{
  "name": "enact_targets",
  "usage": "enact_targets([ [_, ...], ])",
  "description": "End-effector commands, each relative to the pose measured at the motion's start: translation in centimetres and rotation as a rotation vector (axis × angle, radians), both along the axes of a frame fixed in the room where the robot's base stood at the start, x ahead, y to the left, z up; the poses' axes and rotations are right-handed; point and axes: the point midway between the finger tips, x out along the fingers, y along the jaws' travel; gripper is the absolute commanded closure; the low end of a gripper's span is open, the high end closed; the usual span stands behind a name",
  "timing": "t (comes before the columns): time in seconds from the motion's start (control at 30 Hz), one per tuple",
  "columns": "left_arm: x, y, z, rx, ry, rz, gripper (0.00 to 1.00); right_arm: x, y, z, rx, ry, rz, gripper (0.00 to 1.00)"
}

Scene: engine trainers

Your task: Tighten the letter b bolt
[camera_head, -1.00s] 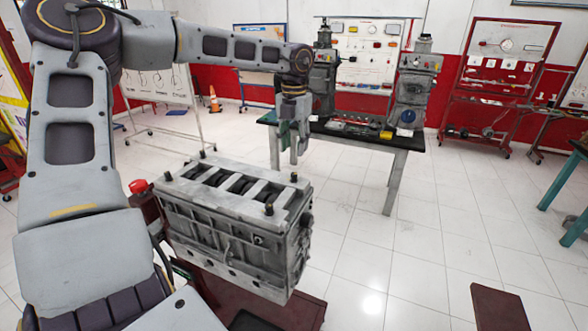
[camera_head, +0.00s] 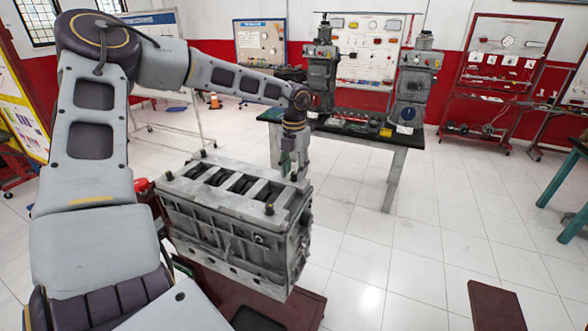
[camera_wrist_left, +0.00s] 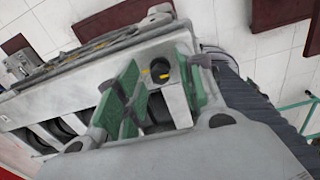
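A grey engine block (camera_head: 232,225) stands in front of me with black bolts at the corners of its top. One is at the near right corner (camera_head: 268,209), one at the left corner (camera_head: 169,176), and one at the far left (camera_head: 203,153). My left gripper (camera_head: 293,168) points down at the far right corner. In the left wrist view its green-padded fingers (camera_wrist_left: 160,88) are apart, with a dark bolt head (camera_wrist_left: 159,70) and small yellow marks between them. I cannot tell whether the pads touch the bolt. No letter b is readable. My right gripper is out of view.
Behind the block stands a table (camera_head: 350,133) with two grey machines on it. A red rounded object (camera_head: 140,185) is beside the block's left end. The tiled floor (camera_head: 390,245) to the right is largely clear.

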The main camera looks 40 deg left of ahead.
Motion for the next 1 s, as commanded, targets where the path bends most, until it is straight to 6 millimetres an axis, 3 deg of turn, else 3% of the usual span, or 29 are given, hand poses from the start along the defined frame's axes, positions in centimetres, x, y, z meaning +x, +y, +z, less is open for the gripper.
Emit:
enact_targets([
  [0.13,0.00,0.00,-0.02,0.000,0.000,0.000,0.62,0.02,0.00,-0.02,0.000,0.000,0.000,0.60],
  [0.43,0.00,0.00,0.00,0.000,0.000,0.000,1.00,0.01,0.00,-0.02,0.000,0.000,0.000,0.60],
  [1.0,0.05,0.01,-0.10,0.000,-0.001,-0.078,1.00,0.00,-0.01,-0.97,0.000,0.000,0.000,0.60],
])
